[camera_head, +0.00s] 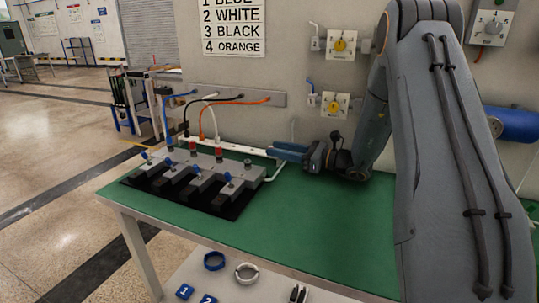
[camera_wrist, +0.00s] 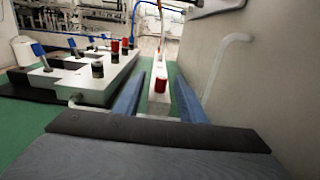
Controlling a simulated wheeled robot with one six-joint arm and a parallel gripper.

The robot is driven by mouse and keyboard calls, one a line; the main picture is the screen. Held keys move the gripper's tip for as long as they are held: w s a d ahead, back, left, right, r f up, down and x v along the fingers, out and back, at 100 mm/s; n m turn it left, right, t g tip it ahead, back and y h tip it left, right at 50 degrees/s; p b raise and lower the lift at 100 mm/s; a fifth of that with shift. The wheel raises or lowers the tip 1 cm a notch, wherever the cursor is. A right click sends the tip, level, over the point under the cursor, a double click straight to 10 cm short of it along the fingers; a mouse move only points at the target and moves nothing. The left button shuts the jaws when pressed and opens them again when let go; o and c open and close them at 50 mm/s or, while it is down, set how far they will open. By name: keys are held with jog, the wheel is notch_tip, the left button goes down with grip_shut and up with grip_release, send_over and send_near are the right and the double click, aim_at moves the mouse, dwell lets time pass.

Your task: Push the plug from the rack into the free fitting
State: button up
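A red plug (camera_wrist: 160,85) stands on the white rack rail (camera_wrist: 158,107) in the wrist view, ahead of and between my fingers. My gripper (camera_head: 277,149) points left along the wall side of the table. In the wrist view its two blue fingers (camera_wrist: 158,98) are apart with nothing held between them. The grey fitting block (camera_head: 205,172) lies left of my gripper. Its nearest black fitting (camera_wrist: 97,69) has no red plug on it; it also shows in the head view (camera_head: 247,163). Red plugs (camera_head: 219,150) stand at fittings farther along.
Blue, white, black and orange hoses (camera_head: 235,102) run from a wall bar to the block. Blue levers (camera_head: 228,177) stick up from it. A wall (camera_wrist: 235,75) is close right of my fingers. The green table (camera_head: 300,215) is clear in front. Rings (camera_head: 247,272) lie on a lower shelf.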

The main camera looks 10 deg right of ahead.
aim_at(260, 151)
jog(key=shift+p+x, duration=0.8)
jog(key=shift+x, duration=2.75)
jog(key=shift+d, duration=0.1)
grip_shut()
jog(key=shift+w, duration=0.1)
